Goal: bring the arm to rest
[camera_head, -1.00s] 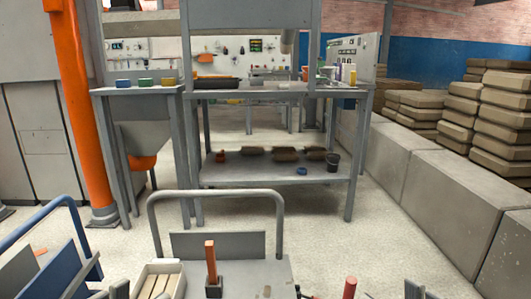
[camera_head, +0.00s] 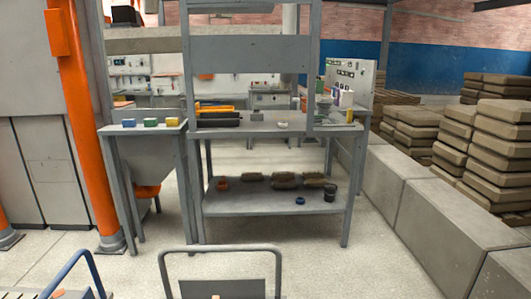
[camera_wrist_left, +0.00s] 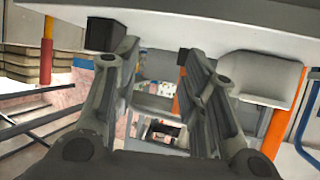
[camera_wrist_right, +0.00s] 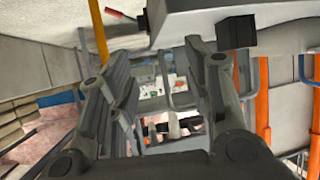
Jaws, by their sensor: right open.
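My left gripper (camera_wrist_left: 160,75) shows in the left wrist view with its two grey fingers apart and nothing between them. My right gripper (camera_wrist_right: 157,75) shows in the right wrist view, also open and empty. Neither gripper is in the head view. A pale flat surface (camera_wrist_left: 210,12) with a dark block (camera_wrist_left: 104,34) runs along the top of the left wrist view. A similar pale body with a dark block (camera_wrist_right: 236,32) is at the top of the right wrist view. I cannot tell how far the fingers are from them.
A grey tubular handle (camera_head: 220,249) and a blue rail (camera_head: 72,268) stand close in front. Beyond are a grey workbench (camera_head: 270,201), a small side table (camera_head: 143,130) with coloured blocks, and an orange post (camera_head: 84,130). Concrete blocks (camera_head: 440,210) line the right. Pale floor lies between.

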